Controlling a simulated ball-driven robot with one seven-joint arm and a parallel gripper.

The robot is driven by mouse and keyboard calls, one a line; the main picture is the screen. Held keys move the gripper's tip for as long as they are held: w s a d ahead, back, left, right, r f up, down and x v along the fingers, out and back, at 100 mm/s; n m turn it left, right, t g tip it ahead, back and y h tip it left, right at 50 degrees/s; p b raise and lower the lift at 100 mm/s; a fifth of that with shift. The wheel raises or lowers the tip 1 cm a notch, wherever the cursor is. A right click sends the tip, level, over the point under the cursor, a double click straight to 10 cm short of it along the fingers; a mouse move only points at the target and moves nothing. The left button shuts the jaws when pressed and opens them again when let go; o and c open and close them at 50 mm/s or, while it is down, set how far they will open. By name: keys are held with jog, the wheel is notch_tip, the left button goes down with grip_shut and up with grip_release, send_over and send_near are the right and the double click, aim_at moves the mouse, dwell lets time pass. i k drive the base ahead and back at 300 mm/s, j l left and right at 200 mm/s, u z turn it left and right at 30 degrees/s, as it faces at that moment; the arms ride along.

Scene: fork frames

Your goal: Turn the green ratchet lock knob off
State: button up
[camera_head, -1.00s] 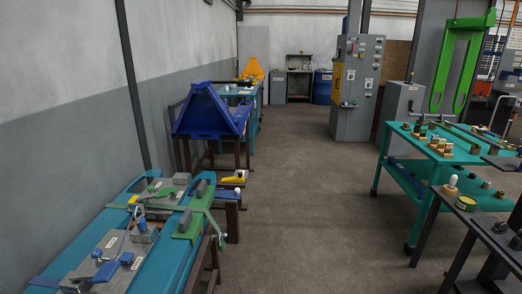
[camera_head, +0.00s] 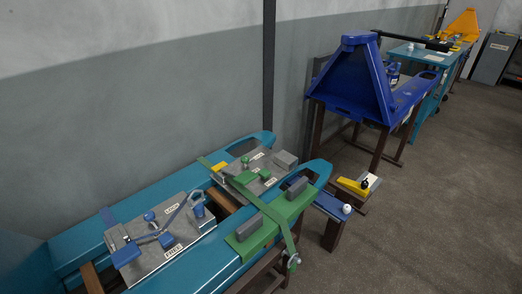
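On the far grey plate (camera_head: 284,159) of the teal fork frame sit small green parts. One is a rounded green knob (camera_head: 245,161); others are a green block (camera_head: 265,174) and a green lever piece (camera_head: 242,178). They are too small to tell which is the ratchet lock knob or how it is set. A green strap (camera_head: 273,213) runs across the frame and over a green plate (camera_head: 249,247). My gripper is not in view.
A dark blue stand (camera_head: 350,85) and a yellow-and-grey piece (camera_head: 354,187) stand beyond. The wall closes the left side; open floor (camera_head: 440,200) lies at right.

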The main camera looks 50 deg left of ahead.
aim_at(245, 159)
jog(key=i+u, duration=0.2)
jog(key=u, duration=0.25)
jog(key=i+l+u, duration=0.1)
jog(key=u, duration=0.3)
jog(key=i+l+u, duration=0.15)
jog(key=u, duration=0.3)
jog(key=i+u, duration=0.1)
jog(key=u, duration=0.4)
jog(key=i+l+u, duration=0.1)
jog(key=u, duration=0.4)
jog(key=i+l+u, duration=0.15)
jog(key=l+u, duration=0.2)
jog(key=l, duration=0.4)
jog(key=i+l+u, duration=0.1)
jog(key=l+u, duration=0.25)
jog(key=l, duration=0.4)
